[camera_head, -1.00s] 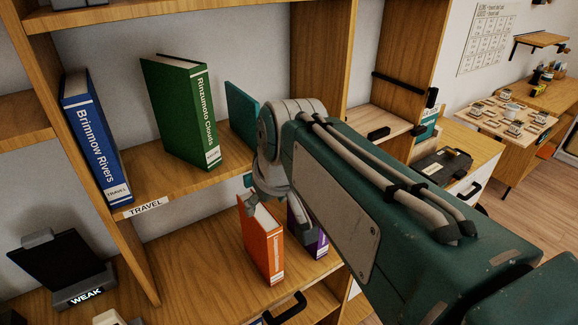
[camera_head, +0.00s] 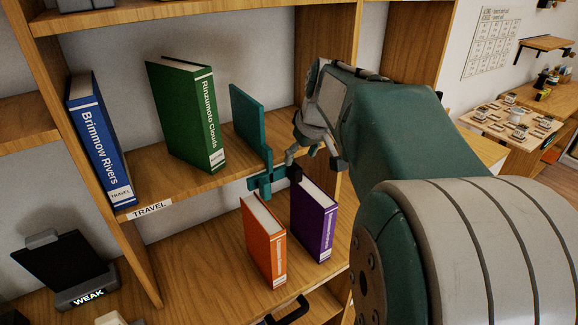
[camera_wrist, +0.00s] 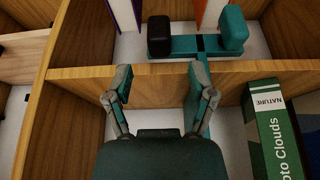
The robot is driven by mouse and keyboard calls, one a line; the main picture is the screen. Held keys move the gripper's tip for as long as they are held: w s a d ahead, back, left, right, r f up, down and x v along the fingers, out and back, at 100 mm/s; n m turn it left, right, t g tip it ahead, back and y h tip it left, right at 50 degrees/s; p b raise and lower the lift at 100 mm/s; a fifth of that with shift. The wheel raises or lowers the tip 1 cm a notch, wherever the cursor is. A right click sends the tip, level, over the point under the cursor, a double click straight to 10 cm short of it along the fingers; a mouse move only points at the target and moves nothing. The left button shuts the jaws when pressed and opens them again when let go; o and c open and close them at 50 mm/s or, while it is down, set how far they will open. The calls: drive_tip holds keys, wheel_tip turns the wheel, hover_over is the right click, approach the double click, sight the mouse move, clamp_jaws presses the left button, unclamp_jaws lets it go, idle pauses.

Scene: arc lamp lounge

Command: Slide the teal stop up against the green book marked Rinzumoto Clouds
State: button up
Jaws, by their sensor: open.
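The green book marked Rinzumoto Clouds (camera_head: 188,115) stands upright on the middle shelf. It also shows at the right of the wrist view (camera_wrist: 275,135). The teal stop (camera_head: 248,118) stands to its right with a gap between them. Its upright plate is on the shelf, and its crossbar, with a black knob (camera_head: 294,172) on one end, hangs out past the shelf's front edge. The wrist view shows the crossbar (camera_wrist: 195,46) beyond the shelf edge. My gripper (camera_head: 308,152) is open and empty, right of the plate. In the wrist view its fingers (camera_wrist: 160,82) are apart, short of the shelf edge.
An orange book (camera_head: 264,240) and a purple book (camera_head: 314,220) stand on the shelf below. An upright wooden panel (camera_head: 330,45) bounds the bay on the right.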

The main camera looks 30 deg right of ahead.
sight(296, 167)
drive_tip(key=x, duration=0.5)
drive_tip(key=shift+w+f, duration=0.15)
drive_tip(key=shift+f, duration=0.2)
clamp_jaws()
